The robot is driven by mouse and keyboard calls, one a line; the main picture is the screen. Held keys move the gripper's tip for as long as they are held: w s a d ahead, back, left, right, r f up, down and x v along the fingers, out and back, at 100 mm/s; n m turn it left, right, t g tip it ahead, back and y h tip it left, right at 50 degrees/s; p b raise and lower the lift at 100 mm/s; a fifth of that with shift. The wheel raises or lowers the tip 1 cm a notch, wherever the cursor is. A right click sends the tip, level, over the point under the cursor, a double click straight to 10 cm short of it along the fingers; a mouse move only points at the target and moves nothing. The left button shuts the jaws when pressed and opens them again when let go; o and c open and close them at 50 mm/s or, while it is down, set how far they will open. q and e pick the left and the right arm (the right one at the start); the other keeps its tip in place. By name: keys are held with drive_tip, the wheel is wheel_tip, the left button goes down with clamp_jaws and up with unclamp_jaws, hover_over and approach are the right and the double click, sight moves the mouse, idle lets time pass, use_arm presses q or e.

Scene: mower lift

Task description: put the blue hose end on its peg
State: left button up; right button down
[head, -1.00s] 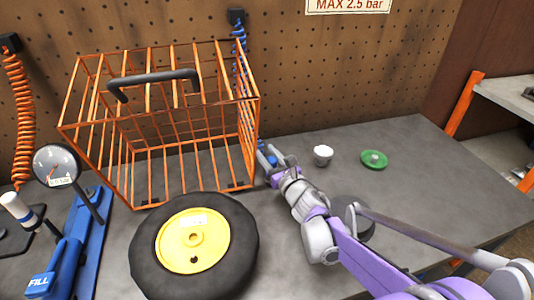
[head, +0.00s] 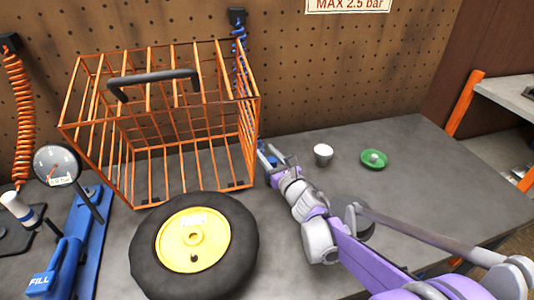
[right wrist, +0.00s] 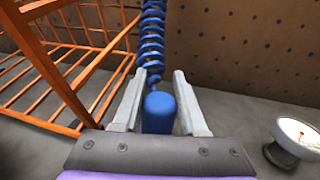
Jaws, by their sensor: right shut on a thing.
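The blue hose end (right wrist: 159,112) is a smooth blue cylinder at the bottom of the coiled blue hose (right wrist: 152,40). My right gripper (right wrist: 159,105) is shut on it, one finger on each side, just above the bench. In the head view my right gripper (head: 268,156) is at the right side of the orange wire cage, and the hose (head: 240,50) hangs behind the cage from a black bracket (head: 236,16) on the pegboard. I cannot make out a separate peg for the hose end. My left gripper is not in view.
The orange wire cage (head: 258,130) stands close left of my gripper. A wheel with a yellow hub (head: 193,240) lies in front. A gauge (head: 57,165) and orange hose (head: 18,115) are left.

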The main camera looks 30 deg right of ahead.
drive_tip(key=shift+f+b, duration=0.3)
drive_tip(key=shift+f, duration=0.25)
drive_tip(key=c, duration=0.7)
unclamp_jaws()
drive_tip(key=shift+c, duration=0.2)
drive_tip(key=shift+s+a+p, duration=0.15)
drive_tip(key=shift+s+p, duration=0.8)
drive_tip(key=shift+s, duration=4.6)
